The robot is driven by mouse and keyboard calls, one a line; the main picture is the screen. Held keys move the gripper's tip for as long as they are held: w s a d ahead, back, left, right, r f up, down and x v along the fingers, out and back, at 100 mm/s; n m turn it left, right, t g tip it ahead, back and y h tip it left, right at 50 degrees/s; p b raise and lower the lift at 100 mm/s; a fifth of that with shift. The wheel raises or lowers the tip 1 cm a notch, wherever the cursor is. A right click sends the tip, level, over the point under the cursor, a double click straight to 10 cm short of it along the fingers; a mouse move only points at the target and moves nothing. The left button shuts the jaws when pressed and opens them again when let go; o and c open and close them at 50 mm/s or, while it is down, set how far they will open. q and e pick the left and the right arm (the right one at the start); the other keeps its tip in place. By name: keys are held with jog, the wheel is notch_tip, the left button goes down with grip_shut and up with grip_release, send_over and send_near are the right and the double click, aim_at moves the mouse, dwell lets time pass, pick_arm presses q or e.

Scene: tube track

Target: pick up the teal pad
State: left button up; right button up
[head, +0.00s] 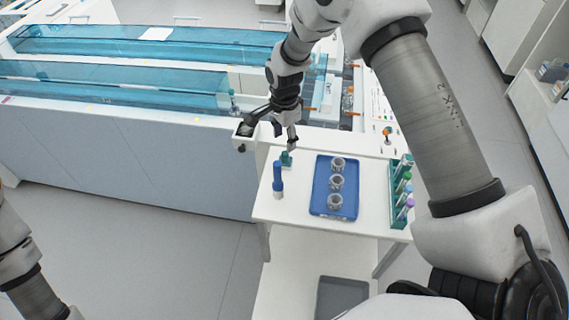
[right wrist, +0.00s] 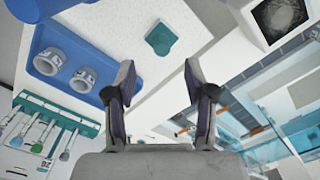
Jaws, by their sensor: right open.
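The teal pad (head: 286,158) is a small teal piece with a raised round part, near the back left corner of the white cart top. It also shows in the right wrist view (right wrist: 160,38), beyond the fingertips and roughly centred between them. My right gripper (head: 287,142) is just above the pad in the head view, pointing down. In the right wrist view its two fingers (right wrist: 159,76) are spread with nothing between them. My left arm shows only at the left edge of the head view, and its gripper is out of frame.
A blue upright bottle (head: 278,180) stands close in front of the pad. A blue tray (head: 320,208) with grey cups lies to the right. A green rack (head: 393,183) of capped tubes is at the right edge. Water tanks (head: 150,72) stand behind to the left.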

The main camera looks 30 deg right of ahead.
aim_at(285, 153)
jog(key=f, duration=0.1)
jog(key=w+f, duration=0.1)
jog(key=f, duration=0.1)
jog(key=shift+a+p, duration=0.15)
jog(key=shift+p, duration=0.25)
jog(key=f, duration=0.1)
jog(key=f+p, duration=0.1)
jog(key=f, duration=0.1)
jog(key=s+f, duration=0.1)
jog(key=shift+d+f+p, duration=0.3)
jog(key=shift+d+p, duration=0.1)
jog(key=shift+w+a+f, duration=0.1)
jog(key=shift+w+f, duration=0.15)
jog(key=shift+w, duration=0.05)
jog(key=c, duration=0.8)
pick_arm(q)
jog(key=shift+w+a+r, duration=0.1)
jog(key=shift+w+r, duration=0.1)
jog(key=shift+r, duration=0.35)
jog(key=shift+w+r, duration=0.2)
jog(key=shift+r, duration=0.3)
pick_arm(e)
jog(key=shift+s, duration=0.1)
grip_shut()
